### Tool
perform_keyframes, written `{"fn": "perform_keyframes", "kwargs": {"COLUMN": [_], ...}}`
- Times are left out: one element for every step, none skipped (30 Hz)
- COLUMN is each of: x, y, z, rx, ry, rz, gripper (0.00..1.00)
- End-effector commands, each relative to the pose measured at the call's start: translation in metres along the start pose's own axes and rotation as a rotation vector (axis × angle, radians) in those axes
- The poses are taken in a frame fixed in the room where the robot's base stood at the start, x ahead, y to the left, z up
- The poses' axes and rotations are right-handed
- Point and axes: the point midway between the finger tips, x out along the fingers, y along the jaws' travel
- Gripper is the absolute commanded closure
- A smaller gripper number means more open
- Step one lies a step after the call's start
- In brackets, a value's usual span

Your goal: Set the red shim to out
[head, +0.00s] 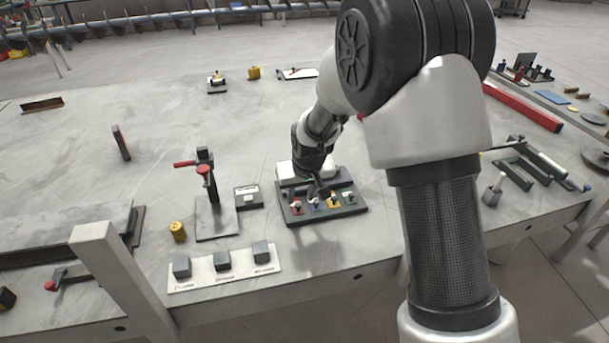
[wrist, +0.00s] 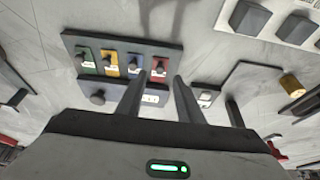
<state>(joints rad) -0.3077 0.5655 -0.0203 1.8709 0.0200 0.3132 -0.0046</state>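The red shim (wrist: 158,67) is the end one in a row of coloured shims on a dark block (wrist: 120,43). In the head view the red shim (head: 296,208) is at the left end of the row. I cannot tell whether the fingertips touch anything.
Beside the red shim sit the blue (wrist: 133,67), yellow (wrist: 109,65) and green (wrist: 87,62) shims, close together. A toggle clamp (head: 207,180) stands left of the block. A white strip with grey cubes (head: 222,260) lies at the front table edge. The table's left rear is mostly clear.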

Motion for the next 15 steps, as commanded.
{"fn": "perform_keyframes", "kwargs": {"x": [-0.017,-0.024,-0.034,-0.042,-0.049,-0.059,-0.065,-0.072,-0.080,-0.086,-0.091,-0.098,-0.102,-0.105,-0.110], "y": [0.000,0.000,0.000,0.000,0.000,0.000,0.000,0.000,0.000,0.000,0.000,0.000,0.000,0.000,0.000], "z": [-0.002,-0.002,-0.001,-0.001,-0.001,-0.001,-0.001,-0.001,-0.001,-0.001,-0.001,0.000,0.000,0.000,0.000], "rx": [0.000,0.000,0.000,0.000,0.000,0.000,0.000,0.000,0.000,-0.001,-0.001,-0.001,-0.001,-0.001,-0.001], "ry": [0.003,0.004,0.003,0.003,0.003,0.003,0.002,0.002,0.001,0.001,0.001,0.000,0.000,0.000,-0.001], "rz": [0.000,0.000,0.000,0.000,0.000,0.000,0.000,0.000,0.000,0.000,0.000,0.000,0.000,0.000,0.000], "gripper": [0.66,0.66,0.66,0.66,0.66,0.66,0.66,0.66,0.66,0.66,0.66,0.66,0.66,0.66,0.66]}}
